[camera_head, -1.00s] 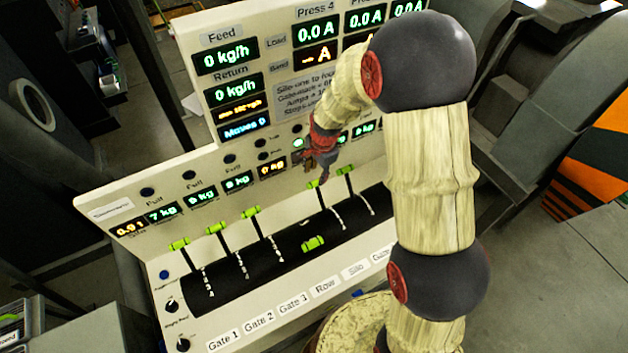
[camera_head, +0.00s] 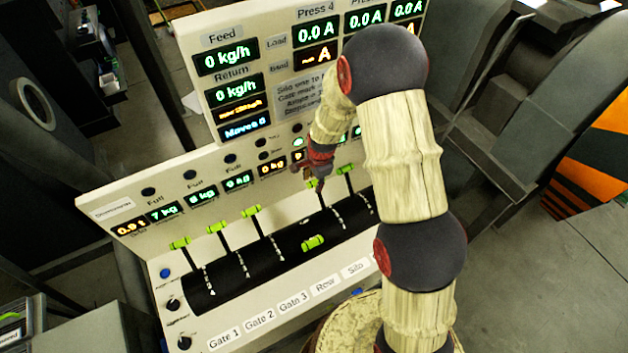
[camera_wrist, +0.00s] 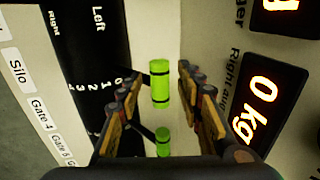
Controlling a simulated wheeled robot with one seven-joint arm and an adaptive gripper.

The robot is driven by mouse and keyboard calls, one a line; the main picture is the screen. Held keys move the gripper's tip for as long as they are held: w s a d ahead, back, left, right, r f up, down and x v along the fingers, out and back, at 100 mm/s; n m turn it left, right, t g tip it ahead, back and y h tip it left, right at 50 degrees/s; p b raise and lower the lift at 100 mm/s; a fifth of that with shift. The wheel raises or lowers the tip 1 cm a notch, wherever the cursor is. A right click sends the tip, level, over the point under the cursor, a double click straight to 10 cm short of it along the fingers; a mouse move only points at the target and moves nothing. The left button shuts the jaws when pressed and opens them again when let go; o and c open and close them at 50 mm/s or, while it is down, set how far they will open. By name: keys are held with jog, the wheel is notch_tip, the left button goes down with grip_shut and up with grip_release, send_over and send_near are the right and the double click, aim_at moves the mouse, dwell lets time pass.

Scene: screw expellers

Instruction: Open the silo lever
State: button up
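The silo lever has a green handle (camera_head: 312,184) on a dark arm, standing at the upper end of its slot on the black curved drum (camera_head: 275,255). My gripper (camera_head: 316,172) is right at this handle and partly covers it. In the wrist view my gripper (camera_wrist: 162,76) is open, with the green silo handle (camera_wrist: 160,84) between its fingertips. A gap shows on the right side of the handle; contact on the left side cannot be told. The Silo label (camera_wrist: 17,72) shows at the left of the wrist view.
The Gate 4 lever (camera_head: 345,169) stands close on the right. The Row lever (camera_head: 312,243) is down, and the three gate levers (camera_head: 217,228) at left are up. The display panel (camera_head: 275,90) rises behind. A 0 kg display (camera_wrist: 262,103) is near my right finger.

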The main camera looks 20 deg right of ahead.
jog(key=c, duration=0.4)
jog(key=shift+c, duration=1)
jog(key=shift+r, duration=0.1)
grip_shut()
jog(key=shift+w, duration=0.15)
